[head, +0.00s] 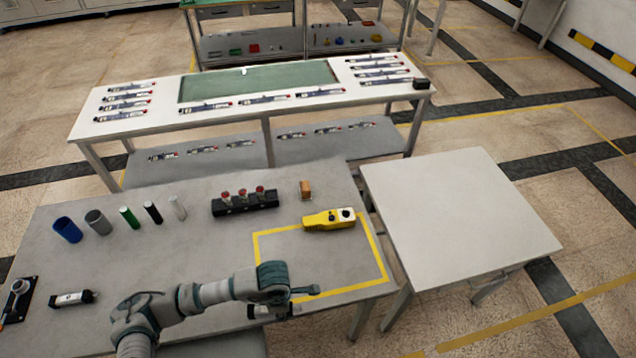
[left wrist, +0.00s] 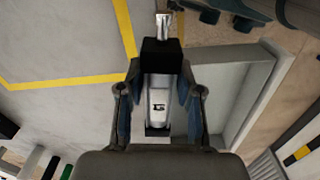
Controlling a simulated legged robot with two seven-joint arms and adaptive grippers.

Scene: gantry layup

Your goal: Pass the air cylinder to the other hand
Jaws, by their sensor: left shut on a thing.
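My left gripper (head: 284,312) is held over the front edge of the near table, close to the yellow outline. In the left wrist view its two fingers (left wrist: 160,100) are shut on the sides of the air cylinder (left wrist: 158,98). The cylinder has a silver body with a dark mark, a black end block and a bright rod pointing away from the palm. In the head view it is small and mostly hidden by the gripper. Dark jointed parts at the upper right of the left wrist view look like my right gripper (left wrist: 238,12); they are cut off, and the fingers are unclear.
The near table (head: 180,265) holds several tubes, a black rack (head: 245,203), a yellow device (head: 328,219) and another black and white cylinder (head: 73,298). A bare white table (head: 460,210) stands to the right. Inside the yellow outline (head: 378,250) the front is clear.

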